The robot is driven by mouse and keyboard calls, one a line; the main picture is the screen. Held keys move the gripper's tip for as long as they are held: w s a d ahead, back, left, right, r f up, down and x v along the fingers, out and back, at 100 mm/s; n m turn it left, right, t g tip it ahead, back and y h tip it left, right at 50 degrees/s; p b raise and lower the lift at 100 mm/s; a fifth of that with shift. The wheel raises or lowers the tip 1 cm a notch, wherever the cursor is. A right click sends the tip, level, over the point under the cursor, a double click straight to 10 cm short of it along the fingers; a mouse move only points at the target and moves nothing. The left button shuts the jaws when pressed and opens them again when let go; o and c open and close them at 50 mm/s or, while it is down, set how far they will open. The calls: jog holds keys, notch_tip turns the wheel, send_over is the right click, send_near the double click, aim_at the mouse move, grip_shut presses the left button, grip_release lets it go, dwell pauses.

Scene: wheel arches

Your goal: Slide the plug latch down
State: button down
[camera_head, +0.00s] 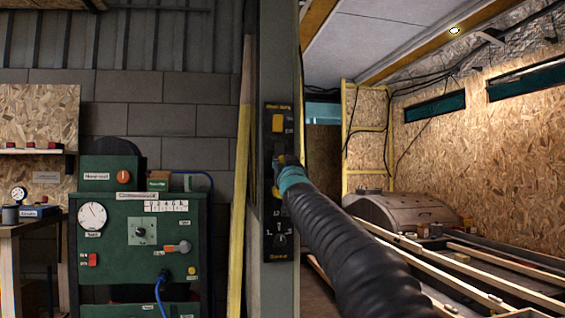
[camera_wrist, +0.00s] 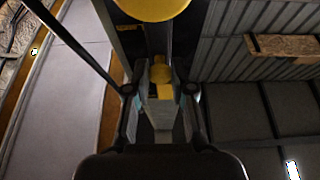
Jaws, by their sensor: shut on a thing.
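A tall narrow black panel (camera_head: 278,115) is fixed to a grey post in the middle of the head view. It has a yellow square near its top and a dial low down. My gripper (camera_head: 281,162) is at the panel's middle, between these two, and partly hidden by my arm's teal ring. In the wrist view my gripper (camera_wrist: 160,90) has its two fingers on either side of a small part with a yellow knob, which looks like the plug latch (camera_wrist: 160,72). It is shut on it. The latch is hidden in the head view, so its height on the panel is unclear.
A green cabinet (camera_head: 112,222) with a gauge, knobs and a blue plug (camera_head: 163,277) stands left of the post. A workbench (camera_head: 30,225) is at far left. Right of the post are wooden rails (camera_head: 455,265) and a wheel arch (camera_head: 400,207). A large yellow round thing (camera_wrist: 150,8) tops the wrist view.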

jog(key=shift+w+f, duration=0.1)
jog(key=shift+f, duration=0.2)
jog(key=c, duration=1)
grip_release()
jog(key=shift+a, duration=0.1)
jog(key=shift+r, duration=0.1)
jog(key=shift+v, duration=6.05)
